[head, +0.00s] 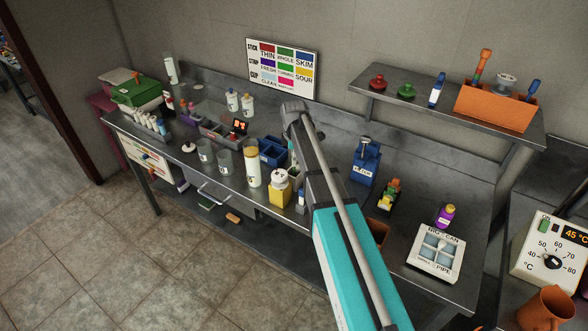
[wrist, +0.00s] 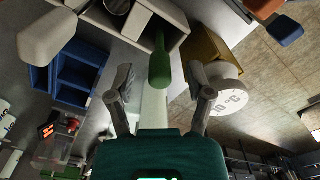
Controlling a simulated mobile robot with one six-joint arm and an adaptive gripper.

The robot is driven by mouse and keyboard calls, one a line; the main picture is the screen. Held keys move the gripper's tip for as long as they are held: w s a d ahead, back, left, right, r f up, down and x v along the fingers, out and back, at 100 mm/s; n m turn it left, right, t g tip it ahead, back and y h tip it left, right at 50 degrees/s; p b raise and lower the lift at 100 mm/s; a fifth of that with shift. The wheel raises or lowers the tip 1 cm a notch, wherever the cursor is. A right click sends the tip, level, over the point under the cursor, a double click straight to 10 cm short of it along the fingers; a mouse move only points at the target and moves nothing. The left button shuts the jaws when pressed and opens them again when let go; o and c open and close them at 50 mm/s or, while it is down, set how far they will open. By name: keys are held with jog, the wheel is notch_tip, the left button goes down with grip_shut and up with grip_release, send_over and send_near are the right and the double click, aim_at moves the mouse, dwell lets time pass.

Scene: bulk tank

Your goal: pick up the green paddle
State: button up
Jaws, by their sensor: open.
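In the wrist view the green paddle (wrist: 160,62) stands out of a pale grey open box (wrist: 176,22), its rounded green end pointing toward the camera. My gripper (wrist: 160,82) is open, with one grey finger on each side of the green end and visible space between. No contact is seen. In the head view the grey box (head: 294,178) shows only in part beside my arm, which hides the green paddle and most of my gripper there.
A blue divided bin (head: 272,153) and a yellow box with a white top (head: 279,190) stand close by. A blue container (head: 364,165) stands right of my arm, under the shelf (head: 400,85).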

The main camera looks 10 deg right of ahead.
dwell(0.3)
grip_shut()
jog(key=shift+r, duration=0.15)
dwell(0.3)
notch_tip(320, 180, up, 10)
jog(key=p, duration=1)
dwell(0.7)
